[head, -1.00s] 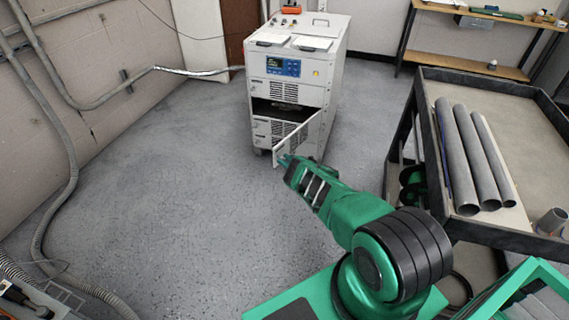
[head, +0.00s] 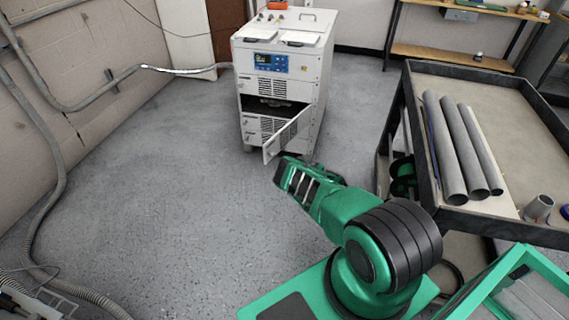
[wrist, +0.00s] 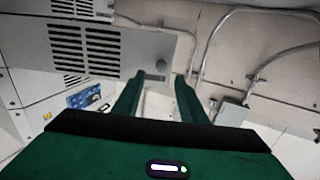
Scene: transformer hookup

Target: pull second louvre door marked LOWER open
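The white cabinet (head: 312,75) stands ahead in the head view. A louvred door (head: 288,134), hinged on its right side, stands swung out beside a dark open bay (head: 268,104). No LOWER marking is readable. In the wrist view this door (wrist: 150,42) shows its louvres and a round grey knob (wrist: 161,65) near its free edge. My gripper (wrist: 160,78) is open, its two green fingers apart and empty, with the knob just beyond the gap between the tips. In the head view my gripper (head: 281,168) is just in front of the door's lower free edge; its fingertips are hard to see.
Another louvred panel (head: 257,124) lies below the open bay, partly hidden by the open door. A cart (head: 433,190) with grey pipes (head: 444,150) stands at the right. Conduit runs along the left wall. The floor (head: 150,190) left of the cabinet is clear.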

